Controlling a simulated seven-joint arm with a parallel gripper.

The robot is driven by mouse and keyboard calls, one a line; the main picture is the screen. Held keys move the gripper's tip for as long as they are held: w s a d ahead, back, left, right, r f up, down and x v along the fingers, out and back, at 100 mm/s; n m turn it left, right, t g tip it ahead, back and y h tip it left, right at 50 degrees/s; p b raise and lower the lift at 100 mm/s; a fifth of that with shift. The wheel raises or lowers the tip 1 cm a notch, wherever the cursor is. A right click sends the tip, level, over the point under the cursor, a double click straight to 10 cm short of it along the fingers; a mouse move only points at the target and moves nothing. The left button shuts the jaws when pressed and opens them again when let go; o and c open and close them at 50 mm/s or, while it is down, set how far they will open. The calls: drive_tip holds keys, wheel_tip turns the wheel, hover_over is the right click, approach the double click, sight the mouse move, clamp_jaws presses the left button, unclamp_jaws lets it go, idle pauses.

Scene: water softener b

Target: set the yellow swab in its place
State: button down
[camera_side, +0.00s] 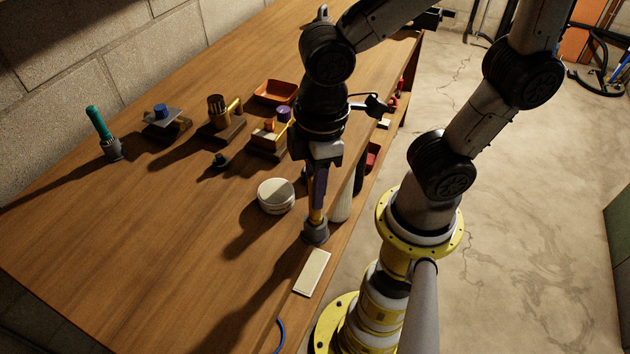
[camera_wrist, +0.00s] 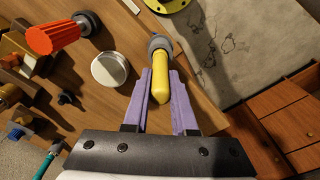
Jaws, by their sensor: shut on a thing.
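The yellow swab (camera_wrist: 155,75) is upright between the purple fingers of my gripper (camera_wrist: 160,100). In the side view, my gripper (camera_side: 318,188) points down and is shut on the swab, with a sliver of yellow (camera_side: 315,215) showing below the fingers. The swab's lower end meets a grey cup (camera_side: 315,233) near the bench's right edge. The cup also shows in the wrist view (camera_wrist: 160,43). I cannot tell how deep the swab sits in it. The fingers hide part of the swab.
A white round tub (camera_side: 275,196) stands just left of the cup, and a pale tile (camera_side: 312,272) lies in front. A teal-handled piece (camera_side: 99,122) stands far left; valve-like fittings (camera_side: 218,118) and an orange tray (camera_side: 276,92) stand behind. An orange-red ribbed piece (camera_wrist: 55,38) shows in the wrist view.

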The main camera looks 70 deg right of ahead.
drive_tip(key=shift+f, duration=0.8)
drive_tip(key=c, duration=0.6)
unclamp_jaws()
drive_tip(key=shift+c, duration=0.2)
drive_tip(key=r, duration=1.3)
drive_tip(key=shift+s+d+r, duration=0.25)
drive_tip(key=shift+s+r, duration=0.05)
drive_tip(key=shift+r, duration=0.1)
